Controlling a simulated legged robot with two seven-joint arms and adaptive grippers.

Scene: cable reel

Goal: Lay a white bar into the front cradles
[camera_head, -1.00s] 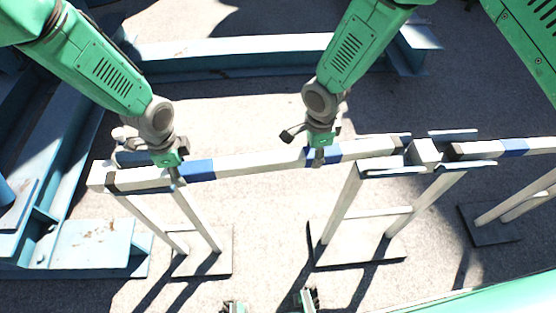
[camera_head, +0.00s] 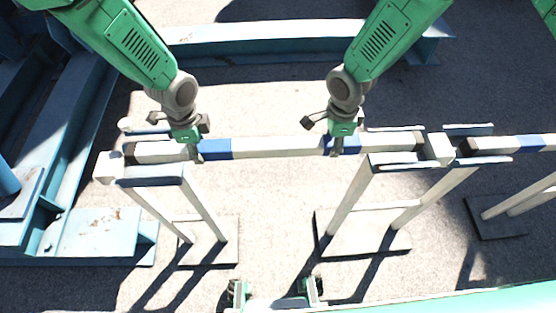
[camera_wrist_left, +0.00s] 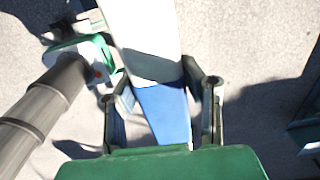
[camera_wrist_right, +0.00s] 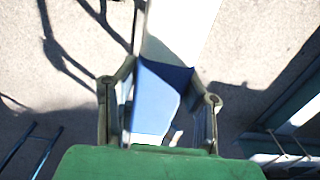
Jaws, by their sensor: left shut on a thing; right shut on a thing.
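A white bar (camera_head: 275,147) with blue bands and dark end bands lies crosswise in the head view. My left gripper (camera_head: 192,150) is shut on it by the left blue band. My right gripper (camera_head: 333,148) is shut on it by the right blue band. Both wrist views show the bar between the fingers, in the left wrist view (camera_wrist_left: 150,55) and the right (camera_wrist_right: 180,30). The bar's ends are over the left cradle (camera_head: 150,178) and right cradle (camera_head: 398,164), between their front and back plates. I cannot tell whether it touches them.
White blocks stand by the left cradle (camera_head: 108,167) and right cradle (camera_head: 438,148). Another white bar (camera_head: 505,145) with a blue band lies further right. Blue steel beams run along the back (camera_head: 270,42) and left (camera_head: 60,125). Bare ground lies between the stands.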

